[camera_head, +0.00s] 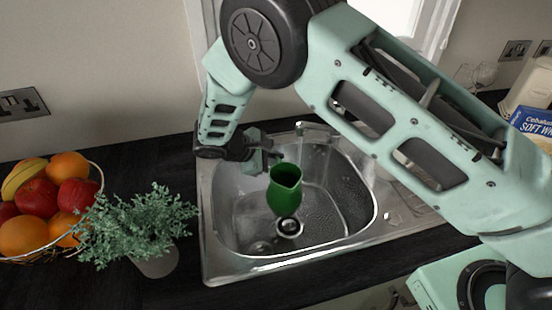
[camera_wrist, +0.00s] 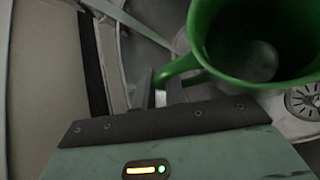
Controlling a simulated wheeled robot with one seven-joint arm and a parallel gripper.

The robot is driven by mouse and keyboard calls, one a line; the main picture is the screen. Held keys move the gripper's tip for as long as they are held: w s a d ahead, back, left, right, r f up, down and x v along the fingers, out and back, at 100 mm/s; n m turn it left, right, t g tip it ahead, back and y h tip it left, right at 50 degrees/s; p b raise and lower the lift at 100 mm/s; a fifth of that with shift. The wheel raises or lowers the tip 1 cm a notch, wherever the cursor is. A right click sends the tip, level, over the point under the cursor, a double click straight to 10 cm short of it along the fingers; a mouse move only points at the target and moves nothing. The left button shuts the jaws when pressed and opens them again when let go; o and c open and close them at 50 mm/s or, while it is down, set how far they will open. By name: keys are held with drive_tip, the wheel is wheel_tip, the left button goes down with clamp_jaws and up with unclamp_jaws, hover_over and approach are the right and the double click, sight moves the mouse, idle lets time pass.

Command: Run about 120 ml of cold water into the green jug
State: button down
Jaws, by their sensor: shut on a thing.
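The green jug (camera_head: 285,190) is held upright over the metal sink basin (camera_head: 340,200) in the head view. My gripper (camera_head: 270,163) is at the jug's back left and is shut on its handle. In the wrist view the jug (camera_wrist: 262,45) fills the upper right, with its handle (camera_wrist: 178,72) between my fingers (camera_wrist: 158,95). The jug's inside looks empty, as far as I can see into it. The tap (camera_head: 312,128) stands at the back of the sink, behind the jug and partly hidden by my arm.
A fruit basket (camera_head: 45,208) and a potted plant (camera_head: 145,225) stand on the dark worktop left of the sink. A blue and white box (camera_head: 533,120) and a wine glass (camera_head: 480,75) are at the right. The drain (camera_wrist: 305,100) shows in the wrist view.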

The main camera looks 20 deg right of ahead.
drive_tip(key=shift+r, duration=0.1)
wheel_tip(320, 180, up, 10)
drive_tip(key=s+p, duration=0.1)
drive_tip(key=p, duration=0.5)
drive_tip(key=shift+a, duration=0.45)
drive_tip(key=shift+s, duration=0.25)
